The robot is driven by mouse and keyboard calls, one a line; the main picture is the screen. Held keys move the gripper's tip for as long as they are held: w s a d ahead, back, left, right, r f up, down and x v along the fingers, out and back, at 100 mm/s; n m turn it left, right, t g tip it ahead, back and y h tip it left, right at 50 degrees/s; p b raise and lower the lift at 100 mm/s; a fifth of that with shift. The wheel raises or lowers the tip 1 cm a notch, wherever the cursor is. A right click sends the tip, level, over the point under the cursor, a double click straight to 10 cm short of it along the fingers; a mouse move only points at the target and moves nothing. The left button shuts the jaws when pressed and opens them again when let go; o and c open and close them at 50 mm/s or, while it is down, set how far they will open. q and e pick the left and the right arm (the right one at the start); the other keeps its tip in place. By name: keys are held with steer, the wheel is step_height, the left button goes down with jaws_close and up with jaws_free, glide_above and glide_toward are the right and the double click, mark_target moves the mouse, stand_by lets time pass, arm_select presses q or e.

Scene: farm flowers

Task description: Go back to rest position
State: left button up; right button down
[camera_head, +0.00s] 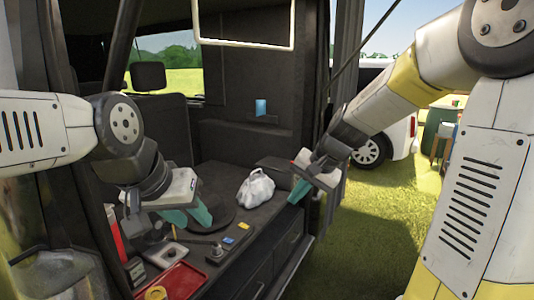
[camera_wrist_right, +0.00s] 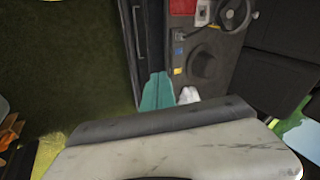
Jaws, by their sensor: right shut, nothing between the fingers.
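My right gripper (camera_head: 299,192) hangs off the right edge of the dark counter (camera_head: 262,224), to the right of a white bag. Its teal fingers are together and empty, and they also show in the right wrist view (camera_wrist_right: 157,92).
The white bag (camera_head: 256,188) sits on the counter. A red tray (camera_head: 180,279) and a yellow ring (camera_head: 155,293) lie at the front left. Grass (camera_head: 375,230) lies open to the right. A white vehicle (camera_head: 396,137) and a green barrel (camera_head: 438,128) stand beyond.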

steer(key=s+d+r+n+t+h, duration=0.1)
steer(key=s+d+r+n, duration=0.1)
steer(key=s, duration=0.7)
steer(key=s+d+r+n+t+h, duration=0.1)
steer(key=s+d+r, duration=0.3)
steer(key=s, duration=0.6)
steer(key=shift+d+n, duration=0.3)
steer(key=shift+n, duration=0.5)
steer(key=c, duration=2.2)
jaws_free()
steer(key=shift+r, duration=0.15)
